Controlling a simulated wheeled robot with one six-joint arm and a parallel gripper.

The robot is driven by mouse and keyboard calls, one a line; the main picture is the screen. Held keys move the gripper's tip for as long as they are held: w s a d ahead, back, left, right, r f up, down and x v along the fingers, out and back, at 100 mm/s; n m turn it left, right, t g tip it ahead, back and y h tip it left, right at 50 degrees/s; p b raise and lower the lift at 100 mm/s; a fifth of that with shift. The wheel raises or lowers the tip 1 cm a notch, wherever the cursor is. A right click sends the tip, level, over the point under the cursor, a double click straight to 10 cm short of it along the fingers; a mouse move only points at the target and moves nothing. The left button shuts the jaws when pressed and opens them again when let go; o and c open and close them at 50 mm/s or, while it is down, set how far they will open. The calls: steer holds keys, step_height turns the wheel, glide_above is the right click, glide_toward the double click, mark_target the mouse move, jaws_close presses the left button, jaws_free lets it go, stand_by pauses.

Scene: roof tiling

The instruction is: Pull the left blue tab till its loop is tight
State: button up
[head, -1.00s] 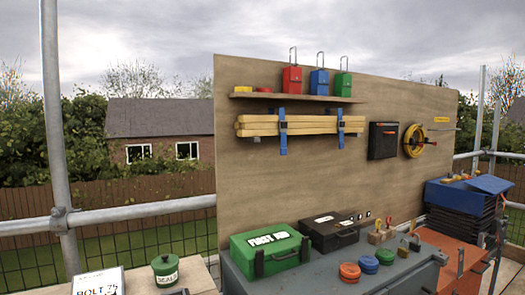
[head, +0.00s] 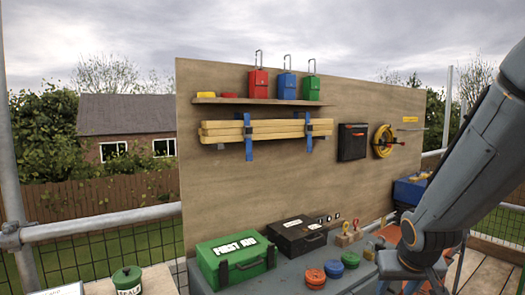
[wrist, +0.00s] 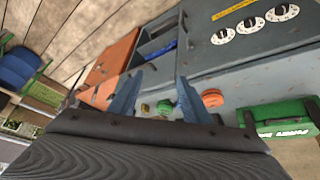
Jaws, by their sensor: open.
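Two blue straps with dark buckles loop around a bundle of pale timber battens (head: 265,131) on the upright plywood board. The left blue tab (head: 248,150) hangs below the battens from its buckle. The right blue strap (head: 309,144) also hangs down, with a shorter tail. I cannot tell how tight either loop is. My gripper (wrist: 160,97) is open in the wrist view, with nothing between its two fingers, and points down over the workbench area. It is well away from the straps, which do not show in the wrist view.
A shelf (head: 255,101) with red, blue and green padlock-like boxes is above the battens. A green first aid box (head: 236,262), a black case (head: 297,235) and coloured discs (head: 315,277) stand on the grey bench below. A black wall box (head: 352,142) hangs right of the battens.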

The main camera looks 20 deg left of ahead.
steer(key=w+a+r+n+t+y+p, duration=0.1)
steer(key=w+a+r+t+y+p, duration=0.15)
steer(key=w+a+r, duration=0.65)
steer(key=n+t+y+p, duration=0.3)
steer(key=n+y+p, duration=0.35)
steer(key=y, duration=0.45)
glide_toward(249, 158)
steer(key=r, duration=0.2)
steer(key=p+x, duration=0.2)
steer(key=x, duration=0.5)
steer(key=shift+w+a+f+n, duration=0.15)
steer(key=shift+w+f+n, duration=0.15)
steer(key=shift+w+n, duration=0.1)
steer(key=shift+h, duration=0.25)
